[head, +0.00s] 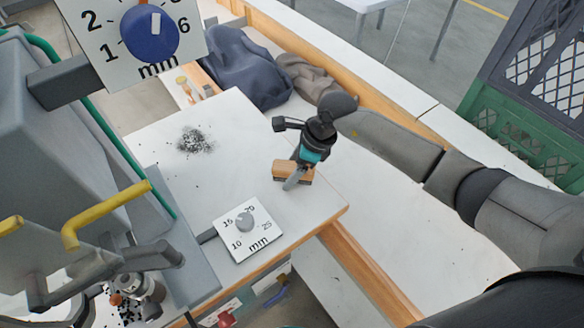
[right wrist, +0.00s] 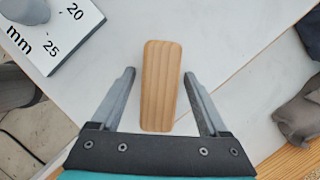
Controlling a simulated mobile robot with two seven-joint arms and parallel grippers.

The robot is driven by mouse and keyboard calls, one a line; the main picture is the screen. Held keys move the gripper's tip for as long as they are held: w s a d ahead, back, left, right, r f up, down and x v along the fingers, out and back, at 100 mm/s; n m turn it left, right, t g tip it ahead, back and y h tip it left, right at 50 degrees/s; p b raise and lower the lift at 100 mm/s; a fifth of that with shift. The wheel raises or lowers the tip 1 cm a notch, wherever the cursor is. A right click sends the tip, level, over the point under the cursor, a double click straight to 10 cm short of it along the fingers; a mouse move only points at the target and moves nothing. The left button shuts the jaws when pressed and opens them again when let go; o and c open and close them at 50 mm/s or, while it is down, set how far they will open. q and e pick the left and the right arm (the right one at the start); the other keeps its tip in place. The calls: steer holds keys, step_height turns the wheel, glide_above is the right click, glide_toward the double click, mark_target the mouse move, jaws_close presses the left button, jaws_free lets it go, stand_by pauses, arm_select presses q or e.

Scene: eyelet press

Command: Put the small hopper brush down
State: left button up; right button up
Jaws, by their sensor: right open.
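The small hopper brush shows as a light wooden block (head: 283,169) on the white tabletop, right of the dial plate. It also shows in the right wrist view as a rounded wooden bar (right wrist: 161,85) seen from above. Its bristles are hidden. My right gripper (head: 292,180) is over the brush. In the right wrist view its two fingers (right wrist: 159,74) are open on either side of the bar, with a visible gap at each side. The gripper partly covers the brush in the head view. My left gripper is in neither view.
A dial plate marked in mm (head: 262,236) stands left of the brush; a larger blue-knobbed dial (head: 128,63) is at upper left. Dark granules (head: 194,141) lie on the table (head: 165,170). The grey press with yellow handles (head: 105,215) fills the left. Dark cloths (head: 248,68) lie behind.

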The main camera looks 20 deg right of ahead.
steer(key=shift+r, duration=0.1)
steer(key=shift+d+r, duration=0.15)
steer(key=shift+r, duration=0.2)
steer(key=p+v, duration=0.1)
steer(key=v, duration=1)
steer(key=shift+s+r, duration=0.1)
steer(key=shift+r, duration=0.1)
